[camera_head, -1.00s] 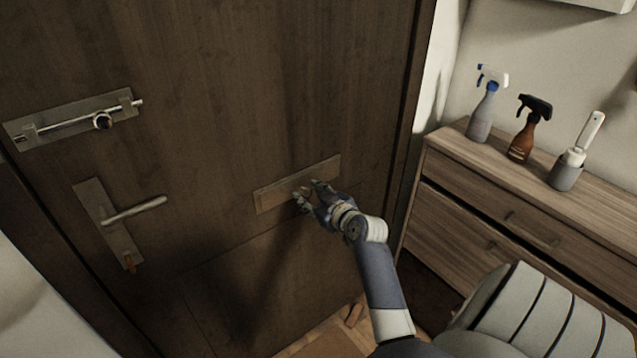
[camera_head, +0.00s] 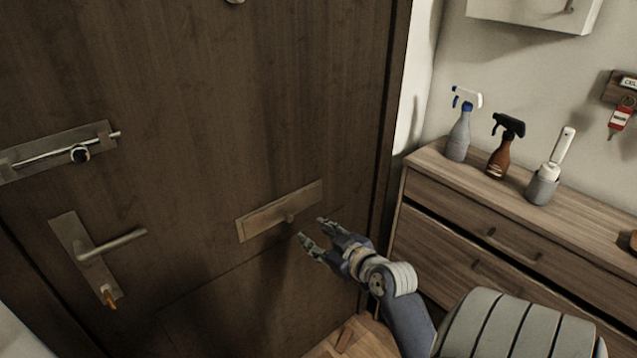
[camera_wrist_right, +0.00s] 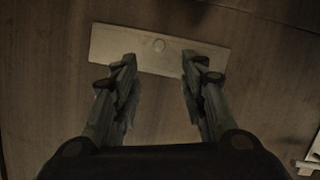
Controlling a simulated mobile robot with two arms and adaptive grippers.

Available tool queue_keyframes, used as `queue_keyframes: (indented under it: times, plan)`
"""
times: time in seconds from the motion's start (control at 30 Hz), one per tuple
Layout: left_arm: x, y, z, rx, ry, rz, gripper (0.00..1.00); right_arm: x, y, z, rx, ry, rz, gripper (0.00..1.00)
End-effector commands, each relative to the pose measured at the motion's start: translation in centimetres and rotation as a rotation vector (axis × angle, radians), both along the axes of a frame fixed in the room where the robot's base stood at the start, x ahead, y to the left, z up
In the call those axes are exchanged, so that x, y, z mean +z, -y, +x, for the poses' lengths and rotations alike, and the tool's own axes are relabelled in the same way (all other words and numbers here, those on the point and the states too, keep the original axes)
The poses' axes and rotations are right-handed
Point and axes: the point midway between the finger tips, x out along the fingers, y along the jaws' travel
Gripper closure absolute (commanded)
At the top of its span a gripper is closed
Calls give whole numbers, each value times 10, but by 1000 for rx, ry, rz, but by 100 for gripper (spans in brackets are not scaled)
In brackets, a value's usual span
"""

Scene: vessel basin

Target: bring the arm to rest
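My right gripper (camera_head: 312,237) is in front of the dark wooden door (camera_head: 220,120), just below and to the right of a pale plate with a small knob (camera_head: 280,211). Its fingers are apart with nothing between them. My left gripper is in neither view.
The door carries a slide bolt (camera_head: 60,152) and a lever handle (camera_head: 112,244) at left. A wooden drawer unit (camera_head: 440,200) stands at right with two spray bottles (camera_head: 459,135) (camera_head: 500,153) and a white-handled brush in a grey holder (camera_head: 543,186). A wall cabinet (camera_head: 530,12) hangs above.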

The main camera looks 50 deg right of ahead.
Motion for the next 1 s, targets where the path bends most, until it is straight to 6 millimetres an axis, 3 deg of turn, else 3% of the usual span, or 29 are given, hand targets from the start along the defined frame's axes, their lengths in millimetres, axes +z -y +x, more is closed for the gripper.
queue_keyframes:
  times: [0.4,0.47,0.53,0.67,0.77,0.87,1.0]
  plan:
    - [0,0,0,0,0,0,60,-1,0,1,-1,-2,1,61]
    - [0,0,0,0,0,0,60,-8,0,2,-1,-10,9,61]
    - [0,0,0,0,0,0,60,-27,-2,4,-6,-38,31,61]
    - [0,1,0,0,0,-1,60,-95,-13,7,-18,-134,106,61]
    - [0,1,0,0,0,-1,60,-164,-31,3,-27,-235,165,61]
    - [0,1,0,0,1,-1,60,-231,-53,-10,-32,-340,210,61]
    - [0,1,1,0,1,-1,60,-317,-89,-44,-30,-489,250,61]
